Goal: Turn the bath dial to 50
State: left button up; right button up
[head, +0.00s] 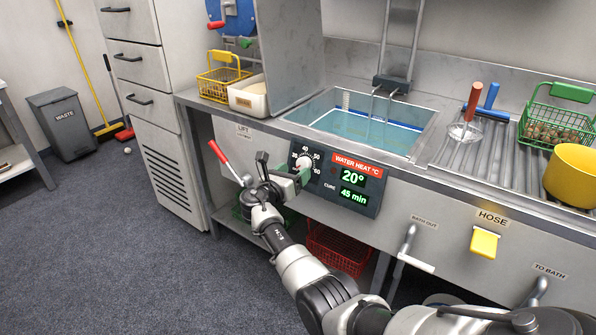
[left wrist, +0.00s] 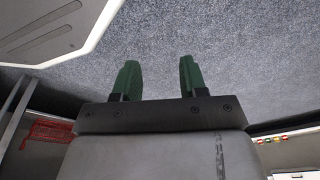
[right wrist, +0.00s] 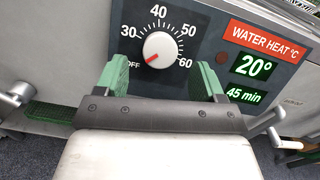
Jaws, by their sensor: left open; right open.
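The white bath dial (head: 303,162) is on a dark panel of the bath front. In the right wrist view the dial (right wrist: 160,49) shows a scale from OFF through 30, 40, 50 and 60, and its small red mark points lower left toward OFF. The display (right wrist: 257,67) reads 20° and 45 min. My right gripper (right wrist: 161,80) is open, its green fingers below and to either side of the dial, apparently not gripping it. It also shows in the head view (head: 284,175). My left gripper (left wrist: 157,80) is open and empty over the carpet; I do not see it in the head view.
A red-handled lever (head: 220,153) is left of the panel. Above are the water bath (head: 330,117), a green basket (head: 560,100) and a yellow bowl (head: 575,185). A red crate (head: 338,250) sits below.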

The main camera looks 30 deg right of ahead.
aim_at(301, 166)
pick_arm(q)
jog(key=shift+w+d+r+b, duration=0.1)
jog(key=shift+w+r+b, duration=0.05)
jog(key=shift+w+r, duration=0.4)
jog(key=shift+w+r+b, duration=0.15)
jog(key=shift+w+r, duration=0.15)
jog(key=shift+r, duration=0.4)
pick_arm(e)
jog(key=shift+x, duration=1.7)
jog(key=c, duration=0.9)
